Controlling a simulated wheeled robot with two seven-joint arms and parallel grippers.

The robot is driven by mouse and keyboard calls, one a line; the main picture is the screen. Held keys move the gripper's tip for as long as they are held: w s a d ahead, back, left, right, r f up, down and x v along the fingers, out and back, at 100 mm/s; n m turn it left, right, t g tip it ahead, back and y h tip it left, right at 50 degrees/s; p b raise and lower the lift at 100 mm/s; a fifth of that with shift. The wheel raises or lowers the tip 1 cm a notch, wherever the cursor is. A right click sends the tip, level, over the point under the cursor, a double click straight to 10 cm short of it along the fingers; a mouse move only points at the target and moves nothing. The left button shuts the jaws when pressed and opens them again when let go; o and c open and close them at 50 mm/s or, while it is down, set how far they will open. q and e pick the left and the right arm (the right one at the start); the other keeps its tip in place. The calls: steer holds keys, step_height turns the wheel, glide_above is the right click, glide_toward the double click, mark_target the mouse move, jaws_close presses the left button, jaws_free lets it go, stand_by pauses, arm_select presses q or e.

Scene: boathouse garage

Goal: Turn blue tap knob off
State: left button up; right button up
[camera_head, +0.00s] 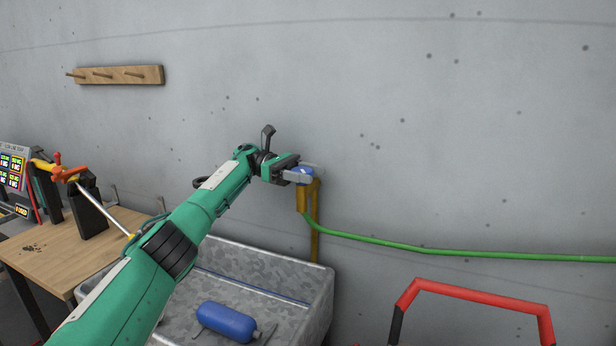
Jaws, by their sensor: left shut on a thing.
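The blue tap knob (304,171) sits on top of a brass-coloured tap (302,197) in front of the grey wall. A green hose (420,249) runs from the tap to the right edge of the view. My left gripper (299,175) reaches in from the left and is shut on the blue knob. Its fingers hide part of the knob, so I cannot tell the knob's exact turn. My right gripper does not show.
A galvanised metal basin (311,309) stands below the tap, with a blue bottle (228,321) in it. A wooden bench (45,250) with tools is at left. A red tubular frame (478,291) stands at lower right. A wooden peg rail (118,75) hangs on the wall.

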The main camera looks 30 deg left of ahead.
arm_select(q)
steer(key=shift+s+r+m+g, duration=0.15)
steer(key=shift+m+g, duration=0.55)
steer(key=shift+g, duration=0.4)
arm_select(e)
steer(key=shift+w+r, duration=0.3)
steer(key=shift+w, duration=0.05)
arm_select(q)
steer(key=o, duration=0.9)
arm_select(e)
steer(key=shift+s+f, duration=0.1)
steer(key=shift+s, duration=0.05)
